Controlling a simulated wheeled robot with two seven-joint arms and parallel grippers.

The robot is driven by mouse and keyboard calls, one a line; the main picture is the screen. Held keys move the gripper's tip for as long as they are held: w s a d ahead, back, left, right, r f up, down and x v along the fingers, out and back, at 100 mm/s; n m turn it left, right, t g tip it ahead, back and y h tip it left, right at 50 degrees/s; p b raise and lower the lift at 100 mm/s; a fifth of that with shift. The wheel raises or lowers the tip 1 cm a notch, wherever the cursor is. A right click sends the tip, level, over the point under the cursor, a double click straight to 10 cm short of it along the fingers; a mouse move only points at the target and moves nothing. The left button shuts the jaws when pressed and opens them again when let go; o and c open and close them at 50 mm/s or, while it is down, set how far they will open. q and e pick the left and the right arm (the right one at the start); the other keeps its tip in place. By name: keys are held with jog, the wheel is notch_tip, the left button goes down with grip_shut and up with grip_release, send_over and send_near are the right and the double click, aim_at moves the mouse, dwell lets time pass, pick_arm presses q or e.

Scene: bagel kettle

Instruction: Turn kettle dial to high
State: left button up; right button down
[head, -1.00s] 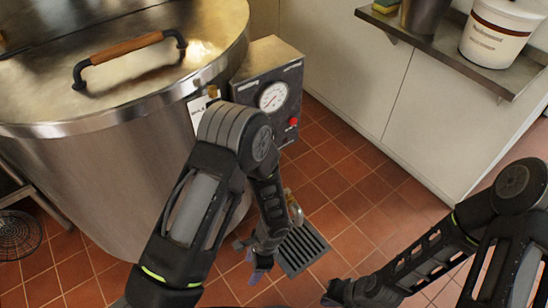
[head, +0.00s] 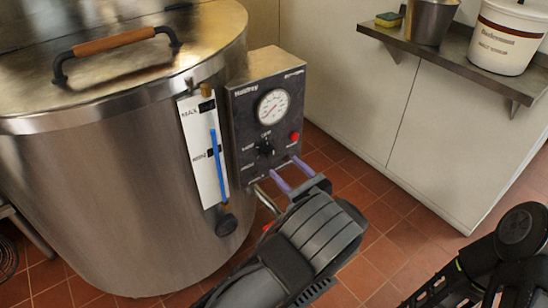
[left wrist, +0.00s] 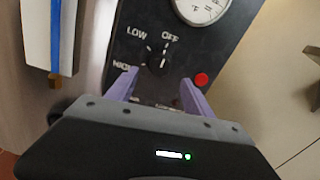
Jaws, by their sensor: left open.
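The kettle (head: 110,170) is a large steel drum with a closed lid. Its grey control box (head: 238,120) carries a small black dial (head: 264,149) below the gauge. In the left wrist view the dial (left wrist: 157,57) shows with the labels OFF and LOW above it and a partly covered label at its lower left. Which label it points at is hard to tell. My left gripper (head: 283,165) is open and empty. Its purple fingers (left wrist: 159,76) stand apart just below the dial, with no clear contact. My right gripper is out of view.
A red light (head: 295,136) and a round gauge (head: 273,106) are on the box. A sight gauge with a blue column (head: 217,165) hangs left of it. A wall shelf (head: 450,60) holds a bucket (head: 505,38). Tiled floor lies open at the right.

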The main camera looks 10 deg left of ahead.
aim_at(273, 156)
pick_arm(q)
jog(key=b+x, duration=0.1)
jog(key=x, duration=0.6)
grip_shut()
dwell(0.6)
